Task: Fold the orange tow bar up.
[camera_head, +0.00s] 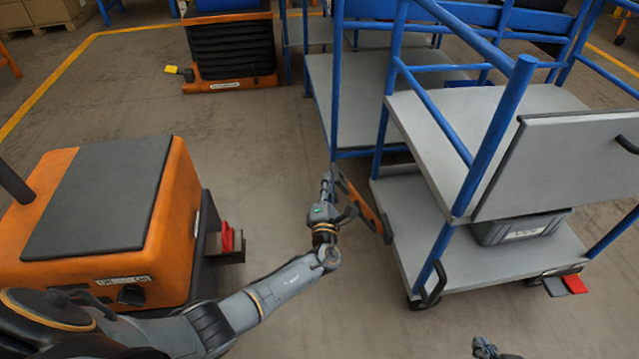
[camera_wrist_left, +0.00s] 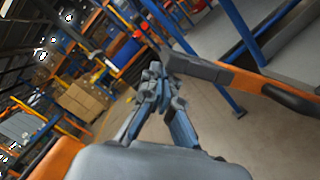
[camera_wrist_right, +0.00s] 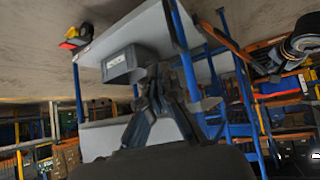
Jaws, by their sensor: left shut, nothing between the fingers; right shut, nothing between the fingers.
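The orange tow bar (camera_head: 365,207) slants beside the left end of the nearer blue-framed cart (camera_head: 400,225), with a dark lower end near the cart's bottom deck. My left gripper (camera_head: 328,182) is shut and empty, just left of the bar's upper end; I cannot tell whether they touch. In the left wrist view the bar (camera_wrist_left: 292,98) runs to the right of the shut fingers (camera_wrist_left: 155,75), with a grey part near them. My right gripper (camera_head: 484,347) shows only at the bottom edge of the head view. In the right wrist view its fingers (camera_wrist_right: 160,88) are shut and empty.
An orange tugger (camera_head: 105,215) with a red hitch part (camera_head: 228,238) stands at the left. Another orange vehicle (camera_head: 230,50) is at the back. A grey bin (camera_head: 518,229) sits on the cart's lower deck, near a red pedal (camera_head: 573,284).

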